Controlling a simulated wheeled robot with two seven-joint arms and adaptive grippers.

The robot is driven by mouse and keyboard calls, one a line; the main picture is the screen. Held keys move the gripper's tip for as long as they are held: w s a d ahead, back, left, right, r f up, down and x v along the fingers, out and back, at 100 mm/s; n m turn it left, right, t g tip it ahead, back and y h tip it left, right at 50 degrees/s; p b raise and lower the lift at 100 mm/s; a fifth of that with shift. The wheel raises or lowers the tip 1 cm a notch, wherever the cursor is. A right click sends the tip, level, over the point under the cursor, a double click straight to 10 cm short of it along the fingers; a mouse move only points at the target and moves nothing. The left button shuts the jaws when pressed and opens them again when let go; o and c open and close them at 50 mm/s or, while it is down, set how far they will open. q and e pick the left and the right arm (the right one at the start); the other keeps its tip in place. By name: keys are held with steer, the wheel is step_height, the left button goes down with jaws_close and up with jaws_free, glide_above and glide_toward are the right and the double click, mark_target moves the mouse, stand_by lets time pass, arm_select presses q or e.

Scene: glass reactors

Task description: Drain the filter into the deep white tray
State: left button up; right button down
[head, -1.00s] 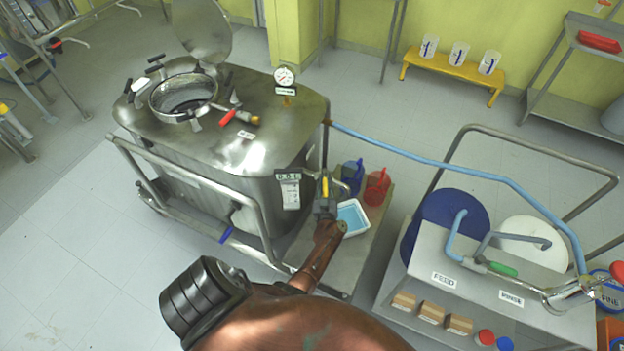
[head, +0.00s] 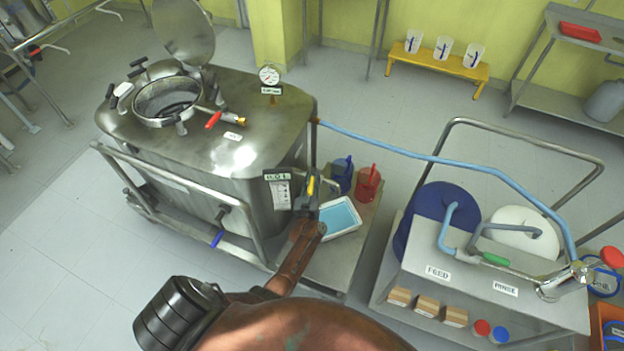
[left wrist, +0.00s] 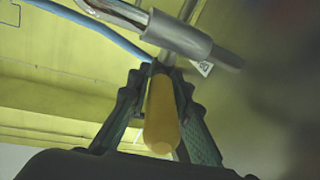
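The filter is a large steel vessel (head: 235,160) on a wheeled frame, its round lid open, with a pressure gauge (head: 269,76). At its right side a yellow valve handle (head: 311,186) stands roughly upright by the outlet. My left gripper (head: 307,205) is at this handle. In the left wrist view, the handle (left wrist: 162,115) lies between the fingers (left wrist: 160,82), which close in on it near their tips. The deep white tray (head: 357,229) sits on the low shelf beside the outlet and holds blue liquid. My right gripper does not show.
A blue jug (head: 341,174) and a red jug (head: 367,184) stand behind the tray. A blue hose (head: 420,157) runs from the vessel to the steel cart (head: 470,295) on the right. A yellow bench (head: 437,72) with cups is at the back wall.

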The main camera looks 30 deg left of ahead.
mark_target(310, 194)
arm_select(q)
steer(key=o, duration=0.4)
steer(key=shift+f, duration=0.1)
steer(key=shift+s, duration=0.1)
steer(key=v, duration=0.7)
steer(key=shift+s+d, duration=0.2)
steer(key=shift+s, duration=0.05)
steer(key=shift+s+d+f, duration=0.1)
steer(key=shift+s+d, duration=0.05)
steer(key=shift+s, duration=0.05)
